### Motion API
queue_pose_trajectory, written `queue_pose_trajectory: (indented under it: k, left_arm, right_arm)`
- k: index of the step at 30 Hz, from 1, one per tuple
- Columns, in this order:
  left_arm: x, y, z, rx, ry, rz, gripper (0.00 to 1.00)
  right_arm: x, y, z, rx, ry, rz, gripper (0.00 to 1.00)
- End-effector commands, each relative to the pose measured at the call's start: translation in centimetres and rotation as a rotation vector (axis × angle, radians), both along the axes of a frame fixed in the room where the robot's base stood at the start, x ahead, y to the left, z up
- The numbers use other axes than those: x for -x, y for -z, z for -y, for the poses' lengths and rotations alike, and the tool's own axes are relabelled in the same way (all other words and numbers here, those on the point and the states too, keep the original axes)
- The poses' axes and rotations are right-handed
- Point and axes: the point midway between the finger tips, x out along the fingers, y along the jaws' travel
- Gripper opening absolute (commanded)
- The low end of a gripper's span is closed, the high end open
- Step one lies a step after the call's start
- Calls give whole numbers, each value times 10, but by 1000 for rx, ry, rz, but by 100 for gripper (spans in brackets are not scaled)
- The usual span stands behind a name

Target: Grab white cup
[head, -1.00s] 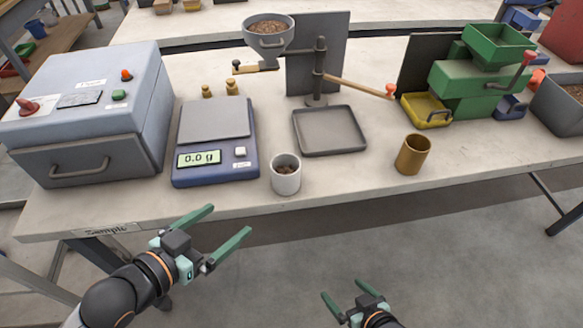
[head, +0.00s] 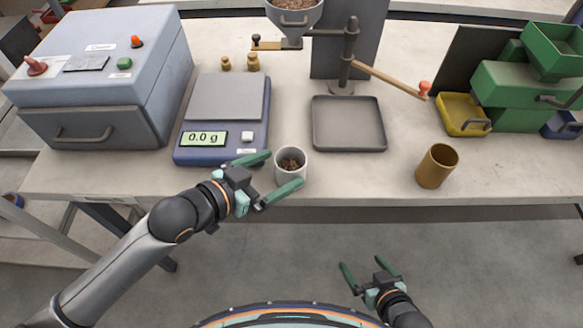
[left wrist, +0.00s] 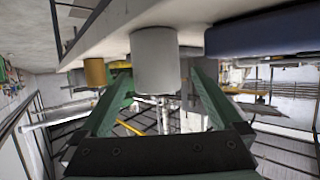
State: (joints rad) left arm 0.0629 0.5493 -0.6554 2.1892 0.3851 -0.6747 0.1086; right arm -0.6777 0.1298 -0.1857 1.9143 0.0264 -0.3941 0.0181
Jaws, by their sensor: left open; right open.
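The white cup (head: 291,166) holds brown pellets and stands upright near the table's front edge, right of the scale. It also shows in the left wrist view (left wrist: 155,58), ahead of the fingers and roughly between them. My left gripper (head: 274,172) is open, with its green fingers on either side of the cup's near left part. I cannot tell whether a finger touches the cup. In the left wrist view the two fingers (left wrist: 160,95) are spread apart. My right gripper (head: 368,272) is open and empty, in front of the table and below its edge.
The blue scale (head: 221,120) reading 0.0 g stands close left of the cup. A brown cup (head: 436,167) stands further right, with bare tabletop (head: 350,180) between.

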Motion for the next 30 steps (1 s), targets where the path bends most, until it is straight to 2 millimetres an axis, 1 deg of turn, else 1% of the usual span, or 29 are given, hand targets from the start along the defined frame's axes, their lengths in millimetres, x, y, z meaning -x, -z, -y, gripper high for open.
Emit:
queue_pose_trajectory:
  k: [1, 3, 8, 15, 18, 27, 30]
  left_arm:
    - [-6, 3, 5, 2, -2, 1, 100]
    - [-10, 6, 9, 1, -1, 0, 100]
    - [-15, 10, 16, 0, 0, 0, 100]
    - [-33, 25, 40, 0, -1, 1, 100]
    - [-40, 29, 46, 0, -1, 2, 100]
    - [-42, 31, 49, -1, -1, 1, 100]
    - [-42, 31, 49, -1, -1, 1, 89]
  right_arm:
    - [0, 1, 0, 0, 0, 0, 100]
    - [0, 1, 0, 0, 0, 0, 100]
    - [0, 1, 0, 0, 0, -1, 100]
    - [1, 3, 0, 1, 1, -1, 100]
    - [1, 4, 1, 1, 1, -1, 100]
    - [1, 4, 1, 1, 1, -2, 100]
    - [1, 4, 1, 2, 1, -2, 100]
